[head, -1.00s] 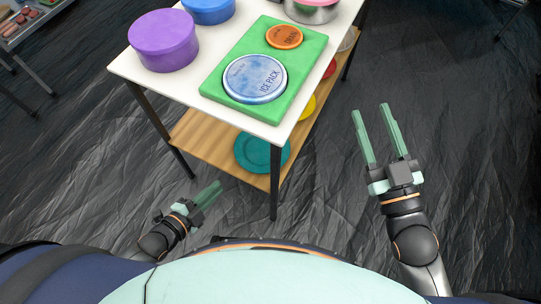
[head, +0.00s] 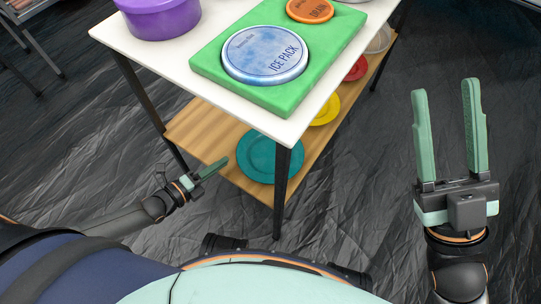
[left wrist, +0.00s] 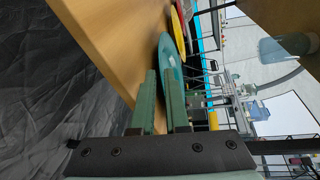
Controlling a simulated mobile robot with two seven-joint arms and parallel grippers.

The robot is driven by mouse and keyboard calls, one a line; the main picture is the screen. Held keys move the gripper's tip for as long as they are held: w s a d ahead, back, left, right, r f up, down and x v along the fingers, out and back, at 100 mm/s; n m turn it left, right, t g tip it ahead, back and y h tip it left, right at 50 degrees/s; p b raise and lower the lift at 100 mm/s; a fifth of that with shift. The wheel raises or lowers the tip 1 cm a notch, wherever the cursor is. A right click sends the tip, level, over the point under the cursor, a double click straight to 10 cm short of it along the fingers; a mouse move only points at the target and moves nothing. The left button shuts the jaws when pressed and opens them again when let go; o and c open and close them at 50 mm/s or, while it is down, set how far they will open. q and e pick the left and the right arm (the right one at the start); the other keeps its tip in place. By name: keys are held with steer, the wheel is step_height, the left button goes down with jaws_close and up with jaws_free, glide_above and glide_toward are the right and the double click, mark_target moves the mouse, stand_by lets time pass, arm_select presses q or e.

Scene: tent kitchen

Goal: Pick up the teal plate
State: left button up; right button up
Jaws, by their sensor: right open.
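The teal plate (head: 268,158) lies flat on the wooden lower shelf of the table. It is near the shelf's front corner, and a dark table leg hides part of its right side. In the left wrist view the plate (left wrist: 168,60) shows nearly edge-on, just beyond the fingertips. My left gripper (head: 224,162) is just left of the plate's rim, at the shelf edge. Its fingers (left wrist: 157,85) are a little apart, with nothing visible held. My right gripper (head: 447,90) is open and empty, well right of the table.
The white tabletop (head: 140,55) holds a green board (head: 210,68) with an ice pack (head: 265,52) and an orange lid, plus a purple container (head: 160,18). Yellow (head: 326,110) and red (head: 356,68) plates lie farther back on the wooden shelf (head: 195,125). The floor at right is clear.

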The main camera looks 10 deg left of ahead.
mark_target(235, 159)
arm_select(q)
steer(key=b+x, duration=0.2)
steer(key=x, duration=0.3)
steer(key=shift+w+f+b, duration=0.1)
steer(key=shift+b, duration=0.25)
steer(key=shift+w+d, duration=0.15)
steer(key=shift+w, duration=0.2)
jaws_close()
stand_by(0.7)
steer(key=shift+r, duration=0.2)
